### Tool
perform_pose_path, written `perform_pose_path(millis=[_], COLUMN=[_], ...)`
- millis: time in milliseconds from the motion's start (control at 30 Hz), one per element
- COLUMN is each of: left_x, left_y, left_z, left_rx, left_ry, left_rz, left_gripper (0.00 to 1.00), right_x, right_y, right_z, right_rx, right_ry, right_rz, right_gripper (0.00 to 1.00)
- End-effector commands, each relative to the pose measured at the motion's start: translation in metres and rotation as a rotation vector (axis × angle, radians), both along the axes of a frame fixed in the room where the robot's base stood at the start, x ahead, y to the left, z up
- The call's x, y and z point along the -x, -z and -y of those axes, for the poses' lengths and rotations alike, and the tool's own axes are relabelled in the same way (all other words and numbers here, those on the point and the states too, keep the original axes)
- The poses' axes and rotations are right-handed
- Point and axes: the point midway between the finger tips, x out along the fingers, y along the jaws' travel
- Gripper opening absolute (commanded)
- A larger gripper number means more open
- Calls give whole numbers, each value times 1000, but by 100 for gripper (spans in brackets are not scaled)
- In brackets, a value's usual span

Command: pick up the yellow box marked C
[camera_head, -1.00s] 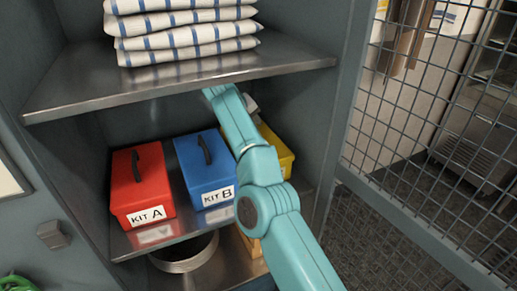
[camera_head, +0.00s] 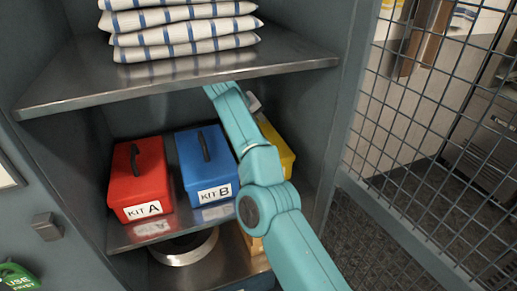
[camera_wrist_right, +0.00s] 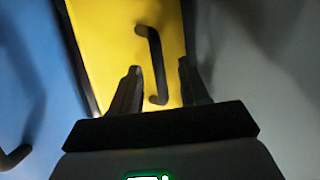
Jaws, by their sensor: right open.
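The yellow box (camera_head: 281,152) stands on the middle shelf, right of the blue box. My right arm hides much of it in the head view, and no C label shows. In the right wrist view its yellow lid (camera_wrist_right: 105,45) fills the middle, with a dark bar handle (camera_wrist_right: 154,55) on it. My right gripper (camera_wrist_right: 159,82) is open above the lid, its two fingers to either side of the handle's lower part. I cannot tell how far the fingertips are from the lid. My left gripper is not in view.
The red KIT A box (camera_head: 139,180) and blue KIT B box (camera_head: 205,165) stand left on the same shelf. A metal shelf (camera_head: 180,80) with folded striped towels (camera_head: 185,35) is above. A wire mesh door (camera_head: 430,130) stands open at the right.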

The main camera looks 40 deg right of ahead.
Motion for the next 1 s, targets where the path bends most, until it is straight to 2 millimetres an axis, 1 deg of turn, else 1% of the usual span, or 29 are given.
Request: perform_pose_path(millis=[67,100,167,200,233,1000], left_x=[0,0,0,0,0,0], left_y=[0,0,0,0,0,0], left_z=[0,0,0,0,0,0], left_rx=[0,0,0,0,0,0], left_ry=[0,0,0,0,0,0], left_rz=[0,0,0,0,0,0], left_gripper=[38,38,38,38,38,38], right_x=[0,0,0,0,0,0], right_y=[1,2,2,2,2,-1], right_z=[-1,-1,-2,-2,-1,3], right_rx=[0,0,0,-1,-1,1], right_ry=[-1,-2,-2,-2,-2,0], right_rz=[-2,-5,-5,-5,-5,2], right_gripper=[45,41,22,9,0,0])
